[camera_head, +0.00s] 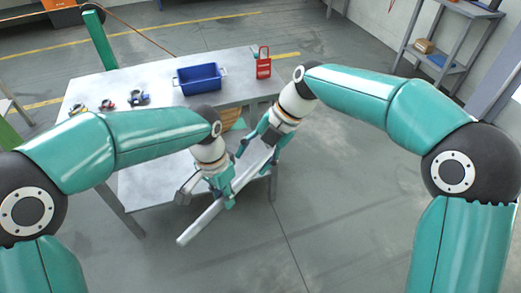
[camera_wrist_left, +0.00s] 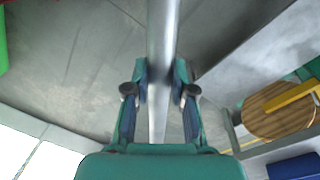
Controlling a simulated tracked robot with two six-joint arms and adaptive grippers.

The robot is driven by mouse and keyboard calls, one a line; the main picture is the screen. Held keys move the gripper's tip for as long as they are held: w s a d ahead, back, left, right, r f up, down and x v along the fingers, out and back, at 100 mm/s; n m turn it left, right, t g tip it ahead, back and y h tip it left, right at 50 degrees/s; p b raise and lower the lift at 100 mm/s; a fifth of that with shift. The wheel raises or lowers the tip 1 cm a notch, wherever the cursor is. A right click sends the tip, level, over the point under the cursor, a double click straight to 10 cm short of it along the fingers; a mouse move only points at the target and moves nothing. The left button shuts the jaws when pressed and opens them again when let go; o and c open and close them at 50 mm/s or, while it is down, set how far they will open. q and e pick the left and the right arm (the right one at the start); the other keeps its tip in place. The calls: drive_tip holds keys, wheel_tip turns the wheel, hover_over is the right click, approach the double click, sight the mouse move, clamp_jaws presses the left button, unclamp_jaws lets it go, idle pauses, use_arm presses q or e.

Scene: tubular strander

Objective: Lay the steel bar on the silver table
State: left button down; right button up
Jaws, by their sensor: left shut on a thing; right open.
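The long steel bar (camera_head: 202,220) slants in the air in front of the table, its lower end toward me. My left gripper (camera_head: 222,188) is shut on the steel bar around its middle. In the left wrist view the bar (camera_wrist_left: 162,35) runs between the fingers (camera_wrist_left: 160,88). My right gripper (camera_head: 262,145) is open at the upper end of the bar, with its fingers beside it; I cannot tell whether they touch it. The silver table (camera_head: 242,88) stands behind the grippers, and its front edge is partly hidden by my left arm.
A blue bin (camera_head: 198,79) and a red padlock-shaped item (camera_head: 263,63) are on the tabletop. Several small metal parts (camera_head: 138,98) lie at its left. A wooden disc (camera_wrist_left: 280,110) shows in the wrist view. A shelf (camera_head: 440,60) stands far right. Floor in front is clear.

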sight(237, 182)
drive_tip(key=x, duration=0.9)
drive_tip(key=shift+a+f, duration=0.2)
drive_tip(key=shift+f, duration=0.1)
drive_tip(key=c, duration=0.9)
drive_tip(key=shift+r, duration=0.1)
clamp_jaws()
use_arm(q)
drive_tip(key=shift+d, duration=0.1)
use_arm(e)
drive_tip(key=shift+a, duration=0.1)
use_arm(q)
drive_tip(key=shift+s, duration=0.1)
drive_tip(key=c, duration=1.3)
unclamp_jaws()
use_arm(e)
drive_tip(key=shift+w+r, duration=0.1)
drive_tip(key=shift+r, duration=0.05)
use_arm(q)
drive_tip(key=o, duration=0.5)
drive_tip(key=shift+c, duration=0.2)
